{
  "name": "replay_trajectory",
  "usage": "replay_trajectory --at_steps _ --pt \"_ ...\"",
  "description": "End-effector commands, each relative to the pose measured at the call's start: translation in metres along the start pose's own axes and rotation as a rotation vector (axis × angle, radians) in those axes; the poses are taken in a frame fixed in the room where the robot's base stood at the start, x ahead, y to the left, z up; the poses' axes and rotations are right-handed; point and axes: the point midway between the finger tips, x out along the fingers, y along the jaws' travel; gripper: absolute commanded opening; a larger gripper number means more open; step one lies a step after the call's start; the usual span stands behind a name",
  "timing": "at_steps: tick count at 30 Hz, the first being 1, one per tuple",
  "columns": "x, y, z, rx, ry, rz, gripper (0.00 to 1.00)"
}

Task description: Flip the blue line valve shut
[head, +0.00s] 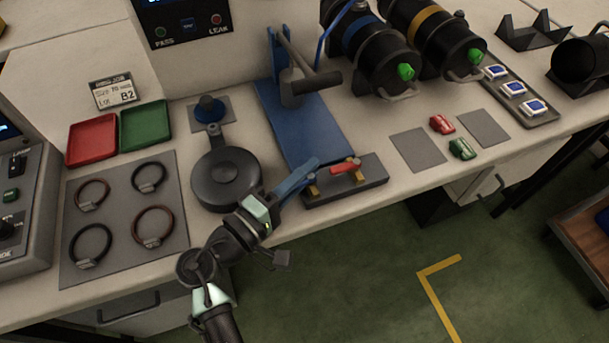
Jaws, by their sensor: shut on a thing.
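The valve block (372,178) is a dark grey block at the front edge of the bench. A red handle (344,168) lies along its top by the right brass fitting (357,163). Another brass fitting (313,190) shows at the block's left end. My gripper (308,168) reaches in from the lower left and is shut at this left end, on the blue line valve's handle. Blue shows at the jaws, but handle and fingers are hard to tell apart. The handle's exact angle is unclear.
A blue stand with a grey lever (308,85) rises behind the block. A round black disc (226,178) lies left of it. Two black cylinders (375,55) lie at the back right. Red and green connectors (461,149) lie to the right, by bare grey pads.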

Motion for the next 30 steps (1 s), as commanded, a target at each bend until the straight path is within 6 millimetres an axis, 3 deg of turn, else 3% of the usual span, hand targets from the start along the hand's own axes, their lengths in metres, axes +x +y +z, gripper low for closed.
replay_trajectory --at_steps 16,17,18,30 --pt "0.0029 0.0019 0.0010 0.001 -0.097 0.002 0.00" --pt "0.0029 0.0019 0.0010 0.001 -0.097 0.002 0.20" --pt "0.0028 0.0019 0.0010 0.001 -0.096 0.002 0.28" --pt "0.0013 0.0007 0.0005 0.000 -0.093 0.000 0.28"
